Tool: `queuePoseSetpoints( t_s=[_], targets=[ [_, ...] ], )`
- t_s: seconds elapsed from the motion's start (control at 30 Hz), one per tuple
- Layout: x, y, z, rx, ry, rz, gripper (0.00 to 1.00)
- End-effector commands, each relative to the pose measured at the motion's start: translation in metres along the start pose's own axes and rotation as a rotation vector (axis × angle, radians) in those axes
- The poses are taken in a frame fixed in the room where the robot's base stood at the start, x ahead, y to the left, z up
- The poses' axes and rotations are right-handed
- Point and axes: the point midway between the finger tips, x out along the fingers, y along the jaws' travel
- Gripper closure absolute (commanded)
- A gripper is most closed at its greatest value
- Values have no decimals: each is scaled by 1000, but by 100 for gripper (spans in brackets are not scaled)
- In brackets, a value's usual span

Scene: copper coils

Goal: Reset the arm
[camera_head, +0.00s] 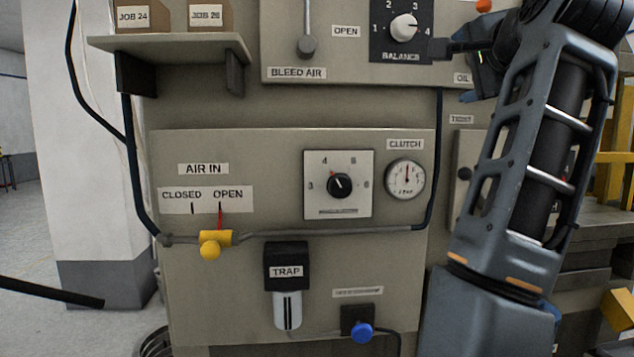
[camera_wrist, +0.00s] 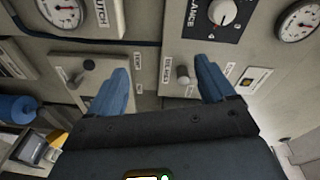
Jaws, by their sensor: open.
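My gripper (camera_wrist: 162,88) shows in the wrist view as two blue fingers spread wide apart, with nothing held between them. A small grey knob on the panel shows in the gap beyond the fingers. In the head view my arm comes up the right side, and the gripper is at the upper right beside the BALANCE dial (camera_head: 404,27), partly hidden by my arm. The dial's white knob also shows in the wrist view (camera_wrist: 222,12), above the right finger and apart from it.
The panel has a yellow AIR IN valve (camera_head: 212,243) with its red mark under OPEN, a black knob (camera_head: 341,186), the CLUTCH gauge (camera_head: 405,179), the TRAP filter (camera_head: 287,285) and a blue knob (camera_head: 362,332). A shelf (camera_head: 170,44) with boxes juts out at upper left.

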Motion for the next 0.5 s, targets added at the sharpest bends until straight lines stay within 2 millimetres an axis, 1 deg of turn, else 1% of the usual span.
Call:
queuePoseSetpoints(
  t_s=[0.03, 0.13, 0.23, 0.37, 0.4, 0.47, 0.5],
  targets=[
    [4, 24, 4, -43, 13, 15, 17],
    [7, 67, 12, -136, 38, 30, 17],
    [6, 110, 19, -229, 59, 43, 17],
    [0, 164, 28, -349, 76, 58, 17],
    [-3, 180, 30, -385, 80, 62, 17],
    [-9, 205, 34, -437, 82, 68, 17],
    [-14, 220, 38, -473, 83, 71, 17]
  ],
)
